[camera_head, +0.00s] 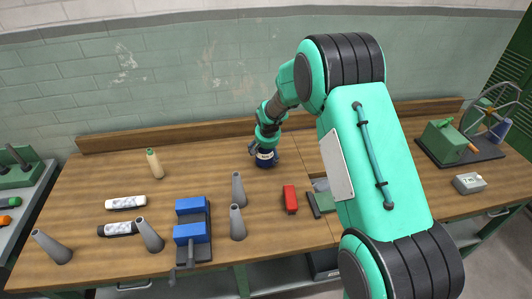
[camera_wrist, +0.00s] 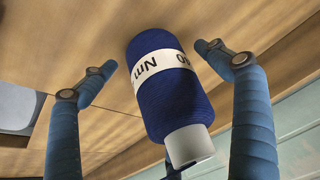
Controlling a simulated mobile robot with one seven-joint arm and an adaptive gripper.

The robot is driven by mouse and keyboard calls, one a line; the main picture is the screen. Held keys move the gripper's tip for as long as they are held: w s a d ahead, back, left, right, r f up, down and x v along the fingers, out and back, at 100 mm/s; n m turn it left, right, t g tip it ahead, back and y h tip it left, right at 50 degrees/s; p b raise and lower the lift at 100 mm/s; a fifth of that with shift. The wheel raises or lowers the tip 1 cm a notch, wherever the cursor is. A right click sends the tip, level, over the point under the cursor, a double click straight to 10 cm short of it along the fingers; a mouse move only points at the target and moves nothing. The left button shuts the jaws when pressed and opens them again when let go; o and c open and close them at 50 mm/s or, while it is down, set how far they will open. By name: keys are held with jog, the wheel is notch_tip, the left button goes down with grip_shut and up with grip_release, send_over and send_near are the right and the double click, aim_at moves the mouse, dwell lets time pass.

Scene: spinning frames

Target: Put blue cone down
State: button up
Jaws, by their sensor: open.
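The blue cone (camera_wrist: 178,105) is a dark blue thread cone with a white lettered label and a pale core end. In the head view the blue cone (camera_head: 265,160) stands upright on the wooden bench, toward the back. My gripper (camera_wrist: 155,57) is open around it in the wrist view, with a finger on the left and one on the right and visible gaps to the cone. A third finger is partly hidden behind the cone. In the head view my gripper (camera_head: 263,148) is at the cone's upper part, which it partly hides.
Several grey empty cones stand on the bench, one of them (camera_head: 238,188) nearest the blue cone. A blue vise (camera_head: 193,233), a red block (camera_head: 290,199), a cream cone (camera_head: 154,163) and a white-labelled cone (camera_head: 125,203) are also there. Bare bench lies left of the blue cone.

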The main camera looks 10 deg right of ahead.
jog(key=p+v, duration=0.1)
jog(key=v, duration=1)
jog(key=shift+s+r, duration=0.2)
jog(key=shift+r, duration=0.15)
jog(key=shift+r, duration=0.1)
jog(key=s+d+r, duration=0.3)
jog(key=s+r, duration=1.8)
jog(key=s, duration=0.1)
jog(key=s+r, duration=0.1)
jog(key=s, duration=1.2)
jog(key=s+d+r+t, duration=0.1)
jog(key=s+r, duration=0.1)
jog(key=s, duration=1.2)
jog(key=shift+s+d+r+n, duration=0.25)
jog(key=shift+d+n, duration=0.05)
jog(key=shift+n, duration=0.1)
